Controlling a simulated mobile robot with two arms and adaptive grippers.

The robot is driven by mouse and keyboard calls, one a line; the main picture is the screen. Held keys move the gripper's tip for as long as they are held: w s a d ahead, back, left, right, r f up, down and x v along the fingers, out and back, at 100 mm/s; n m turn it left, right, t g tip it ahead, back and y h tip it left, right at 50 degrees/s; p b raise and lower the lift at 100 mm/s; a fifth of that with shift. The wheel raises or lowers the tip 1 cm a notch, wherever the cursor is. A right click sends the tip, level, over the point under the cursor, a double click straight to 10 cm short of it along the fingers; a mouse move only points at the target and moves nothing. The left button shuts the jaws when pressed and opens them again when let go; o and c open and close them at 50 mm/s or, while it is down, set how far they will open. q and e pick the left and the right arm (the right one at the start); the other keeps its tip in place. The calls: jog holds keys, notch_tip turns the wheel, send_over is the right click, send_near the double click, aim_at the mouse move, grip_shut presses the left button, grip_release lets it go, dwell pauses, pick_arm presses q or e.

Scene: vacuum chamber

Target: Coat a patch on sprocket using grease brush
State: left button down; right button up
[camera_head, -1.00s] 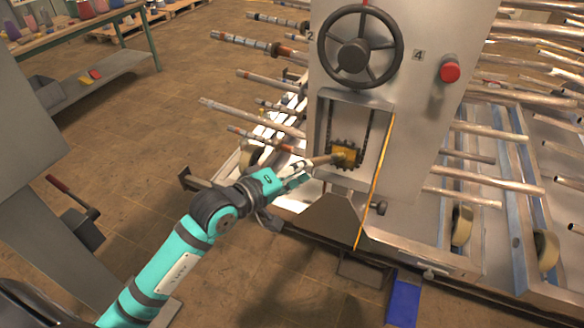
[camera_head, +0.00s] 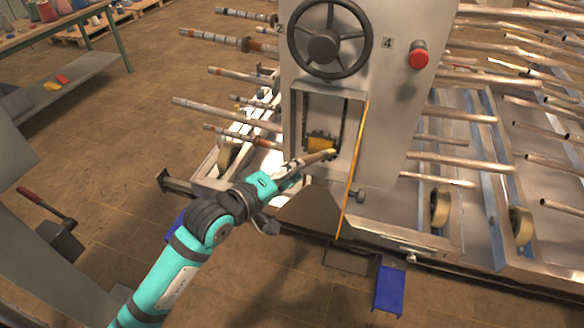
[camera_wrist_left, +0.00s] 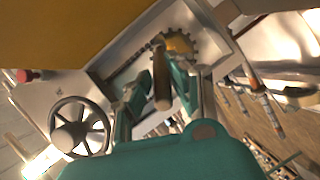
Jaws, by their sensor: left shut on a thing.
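My left gripper (camera_head: 290,180) is shut on the grease brush (camera_head: 314,161), which has a light brown handle. The brush points up and right into the opening of the grey machine. Its tip is at the lower right edge of the sprocket (camera_head: 313,143); I cannot tell whether they touch. The sprocket is dark and toothed, with a yellow area on its face. In the left wrist view the brush (camera_wrist_left: 161,78) stands between the fingers of my left gripper (camera_wrist_left: 160,95), and the toothed sprocket (camera_wrist_left: 180,42) shows beyond it. My right gripper is not in view.
The machine panel carries a handwheel (camera_head: 330,40) above the opening and a red button (camera_head: 418,58). A thin orange strip (camera_head: 352,170) runs along the opening's right side. Metal rods (camera_head: 212,105) stick out on both sides.

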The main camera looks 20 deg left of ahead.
pick_arm(q)
jog(key=shift+s+a, duration=0.1)
jog(key=shift+s, duration=2.55)
jog(key=shift+s+b, duration=0.1)
jog(key=shift+b, duration=0.2)
jog(key=s+b, duration=0.1)
jog(key=s, duration=0.1)
jog(key=shift+s+a, duration=0.1)
jog(key=shift+s, duration=0.3)
jog(key=shift+f, duration=0.1)
